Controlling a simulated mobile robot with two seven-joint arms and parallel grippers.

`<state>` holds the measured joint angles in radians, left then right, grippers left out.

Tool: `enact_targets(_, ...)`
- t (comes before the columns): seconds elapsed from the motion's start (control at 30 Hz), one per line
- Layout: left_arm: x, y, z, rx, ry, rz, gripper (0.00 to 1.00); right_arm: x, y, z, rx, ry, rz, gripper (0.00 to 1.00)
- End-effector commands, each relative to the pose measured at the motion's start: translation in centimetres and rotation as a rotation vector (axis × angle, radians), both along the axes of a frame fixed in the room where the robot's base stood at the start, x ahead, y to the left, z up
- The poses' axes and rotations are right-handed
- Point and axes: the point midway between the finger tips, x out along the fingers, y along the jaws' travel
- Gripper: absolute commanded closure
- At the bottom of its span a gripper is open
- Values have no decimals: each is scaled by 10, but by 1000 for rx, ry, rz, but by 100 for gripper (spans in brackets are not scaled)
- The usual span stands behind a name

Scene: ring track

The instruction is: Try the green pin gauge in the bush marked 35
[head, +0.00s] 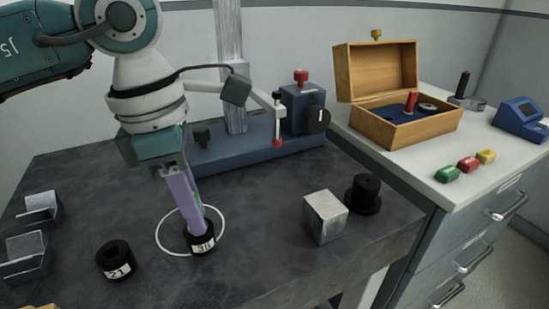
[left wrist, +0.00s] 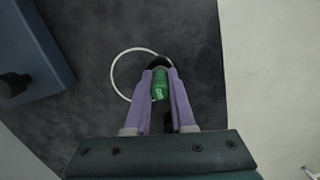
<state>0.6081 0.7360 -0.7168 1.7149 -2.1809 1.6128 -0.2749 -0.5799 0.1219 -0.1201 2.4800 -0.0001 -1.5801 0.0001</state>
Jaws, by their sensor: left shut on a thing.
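The black bush (head: 200,244), its white label reading about 35, stands on the dark bench inside a thin white ring (head: 163,230). My left gripper (head: 193,212) points down over it, purple fingers shut on the green pin gauge (left wrist: 160,84). In the head view only a green sliver of the gauge shows beside the fingers. In the left wrist view the dark bush (left wrist: 159,62) lies just beyond the gauge's end. The fingers hide the bore, so I cannot tell whether the pin is in it. My right gripper is not in view.
A black bush marked 21 (head: 116,260) and metal blocks (head: 27,252) are at left. A steel cube (head: 325,217) and black flanged piece (head: 366,194) stand at right. Behind is a blue measuring stand (head: 250,143). An open wooden box (head: 420,130) sits on the cabinet.

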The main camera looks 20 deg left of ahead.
Motion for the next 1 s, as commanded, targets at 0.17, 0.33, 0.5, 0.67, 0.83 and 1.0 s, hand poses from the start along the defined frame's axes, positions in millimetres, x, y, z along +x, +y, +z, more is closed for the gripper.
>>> enact_targets(0.17, 0, 0, 2, 0, 0, 0, 100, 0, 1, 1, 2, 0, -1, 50)
enact_targets(0.33, 0, 0, 7, 0, -1, 0, 100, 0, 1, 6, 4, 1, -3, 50)
enact_targets(0.5, 0, 0, 13, 1, -1, 0, 100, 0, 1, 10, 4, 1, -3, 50)
enact_targets(0.67, 0, 0, 18, 1, -1, 0, 100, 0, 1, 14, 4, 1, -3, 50)
enact_targets(0.83, 0, 0, 24, 1, -1, -1, 100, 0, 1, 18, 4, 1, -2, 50)
enact_targets(1.0, 0, 0, 29, 1, -1, 0, 100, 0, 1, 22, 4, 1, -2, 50)
